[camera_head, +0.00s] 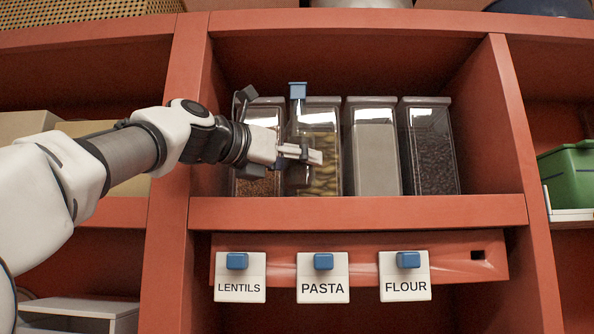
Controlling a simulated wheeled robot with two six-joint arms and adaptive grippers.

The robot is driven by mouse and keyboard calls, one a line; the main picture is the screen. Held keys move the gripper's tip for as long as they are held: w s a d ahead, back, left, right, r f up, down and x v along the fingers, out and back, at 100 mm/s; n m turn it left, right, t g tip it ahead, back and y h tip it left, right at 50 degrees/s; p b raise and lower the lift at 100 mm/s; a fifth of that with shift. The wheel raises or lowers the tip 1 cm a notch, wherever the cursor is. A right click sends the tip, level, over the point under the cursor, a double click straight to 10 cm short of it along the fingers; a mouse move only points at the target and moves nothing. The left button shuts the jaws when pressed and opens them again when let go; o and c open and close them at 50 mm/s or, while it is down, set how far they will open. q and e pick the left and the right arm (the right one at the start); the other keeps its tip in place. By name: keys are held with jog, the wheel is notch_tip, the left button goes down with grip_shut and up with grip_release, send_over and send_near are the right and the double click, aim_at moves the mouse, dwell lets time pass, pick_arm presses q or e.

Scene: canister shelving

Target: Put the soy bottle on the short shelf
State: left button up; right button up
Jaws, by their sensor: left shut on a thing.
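A clear bottle with a blue square cap (298,91) and dark contents in its lower part (298,178) is upright in the middle red compartment, in front of the canisters. It appears to be the soy bottle. My left gripper (308,154) comes in from the left and is shut around the bottle's middle, hiding part of it. The bottle's base is close above the red shelf board (360,210); I cannot tell whether it touches. Which shelf is the short one is not marked. My right gripper is not in view.
Several clear canisters stand behind: brown grains (258,185), pasta (325,150), white flour (376,150) and dark beans (432,150). Below hang LENTILS (240,288), PASTA (323,289) and FLOUR (405,288) tags. A green bin (570,175) is at right. The compartment's right end is free.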

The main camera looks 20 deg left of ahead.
pick_arm(q)
jog(key=shift+s+f, duration=0.25)
jog(key=shift+f, duration=0.7)
jog(key=o, duration=1.6)
jog(key=shift+w+f, duration=0.15)
